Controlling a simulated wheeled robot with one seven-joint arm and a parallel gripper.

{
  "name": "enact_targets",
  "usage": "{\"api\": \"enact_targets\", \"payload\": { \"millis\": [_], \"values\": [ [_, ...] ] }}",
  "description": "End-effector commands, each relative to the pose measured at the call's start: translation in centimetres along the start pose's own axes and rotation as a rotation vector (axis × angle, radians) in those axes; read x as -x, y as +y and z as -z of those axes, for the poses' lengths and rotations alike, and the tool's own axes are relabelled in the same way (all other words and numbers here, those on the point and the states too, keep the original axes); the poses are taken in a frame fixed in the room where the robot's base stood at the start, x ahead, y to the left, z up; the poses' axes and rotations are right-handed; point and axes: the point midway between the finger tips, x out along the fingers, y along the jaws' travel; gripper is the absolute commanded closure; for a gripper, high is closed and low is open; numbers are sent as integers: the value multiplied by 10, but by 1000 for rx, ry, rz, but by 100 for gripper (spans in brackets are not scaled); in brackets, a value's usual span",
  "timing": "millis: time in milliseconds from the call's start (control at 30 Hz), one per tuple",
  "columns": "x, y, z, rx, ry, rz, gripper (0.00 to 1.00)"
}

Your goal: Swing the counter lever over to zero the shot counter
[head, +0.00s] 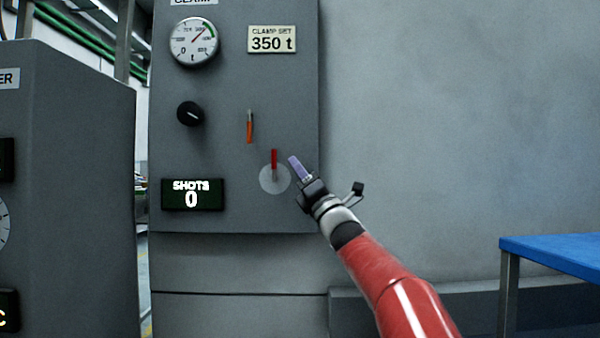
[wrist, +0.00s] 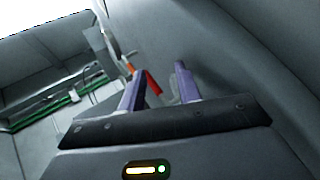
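The counter lever (head: 274,160) is a short red handle standing upright on a pale round disc (head: 274,180) low on the grey panel. The shot counter (head: 193,194), a dark display to its left, reads "SHOTS 0". My gripper (head: 294,162), with purple fingers, is just right of the lever, apart from it in the head view. In the wrist view my gripper (wrist: 160,72) has its two fingers spread with a gap between them. A red handle (wrist: 151,83) shows beyond the left finger, partly hidden by it; I cannot tell its exact depth.
An orange-red lever (head: 250,127) sits above and left of the counter lever. A black knob (head: 190,113), a round gauge (head: 194,42) and a "350 t" plate (head: 272,39) are higher up. A blue-topped table (head: 560,252) stands at right. The wall right of the panel is bare.

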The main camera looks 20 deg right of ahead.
Motion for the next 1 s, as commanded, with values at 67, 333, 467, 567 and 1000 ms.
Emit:
{"api": "enact_targets", "payload": {
  "millis": [67,333,467,567,1000],
  "values": [
    [8,-1,1,1,0,2,67],
    [53,-1,1,3,0,3,67],
    [68,-1,0,2,0,3,67],
    [74,0,0,2,0,1,67],
    [76,0,0,1,0,1,67]
  ]
}}
